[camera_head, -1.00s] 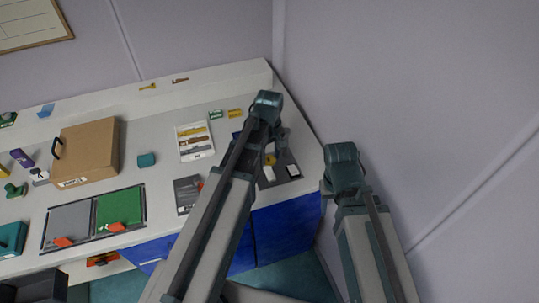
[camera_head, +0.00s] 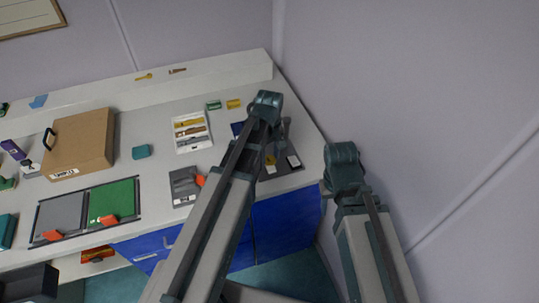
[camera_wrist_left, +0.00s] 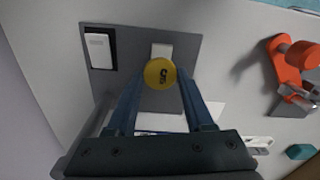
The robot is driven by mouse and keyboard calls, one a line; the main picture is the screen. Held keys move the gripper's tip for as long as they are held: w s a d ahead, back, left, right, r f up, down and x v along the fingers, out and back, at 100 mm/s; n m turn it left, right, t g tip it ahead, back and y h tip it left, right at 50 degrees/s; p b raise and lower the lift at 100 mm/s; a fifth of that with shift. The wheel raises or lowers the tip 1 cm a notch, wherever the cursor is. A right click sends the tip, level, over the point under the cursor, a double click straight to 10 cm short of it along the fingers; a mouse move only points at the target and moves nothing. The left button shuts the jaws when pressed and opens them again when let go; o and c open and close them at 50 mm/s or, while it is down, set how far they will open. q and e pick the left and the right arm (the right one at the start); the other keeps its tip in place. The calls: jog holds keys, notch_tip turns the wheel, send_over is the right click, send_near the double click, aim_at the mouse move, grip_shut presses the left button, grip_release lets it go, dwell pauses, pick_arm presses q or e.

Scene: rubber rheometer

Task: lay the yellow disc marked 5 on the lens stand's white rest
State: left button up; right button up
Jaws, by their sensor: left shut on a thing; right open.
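A second white piece (camera_wrist_left: 98,50) lies on a dark patch at the plate's corner. My right gripper (camera_head: 324,192) is mostly hidden behind its own wrist, apart from the stand, at the bench's right end.
An orange-handled item (camera_wrist_left: 288,65) on a grey plate stands beside the lens stand. A picture card (camera_head: 192,132), a teal block (camera_head: 141,152), a brown case (camera_head: 80,145) and a green mat (camera_head: 114,200) are further left. A wall closes the right side.

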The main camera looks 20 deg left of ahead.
pick_arm(q)
jog(key=shift+f+b, duration=0.8)
jog(key=o, duration=1.4)
jog(key=shift+r, duration=0.2)
notch_tip(320, 180, up, 14)
jog(key=p, duration=1.4)
jog(key=shift+f, duration=0.25)
jog(key=s+d+f+m+b, duration=0.1)
jog(key=s+d+m, duration=0.2)
jog(key=s+m, duration=0.1)
jog(key=s+d+f+m+b, duration=0.1)
jog(key=s+d+m, duration=0.3)
jog(key=s, duration=0.1)
jog(key=s+d+f+m+y+b, duration=0.1)
jog(key=s+d+f+m+b, duration=0.1)
jog(key=s+d+m, duration=0.1)
jog(key=shift+s+d+m, duration=0.25)
jog(key=shift+s+m, duration=0.65)
jog(key=shift+s, duration=0.25)
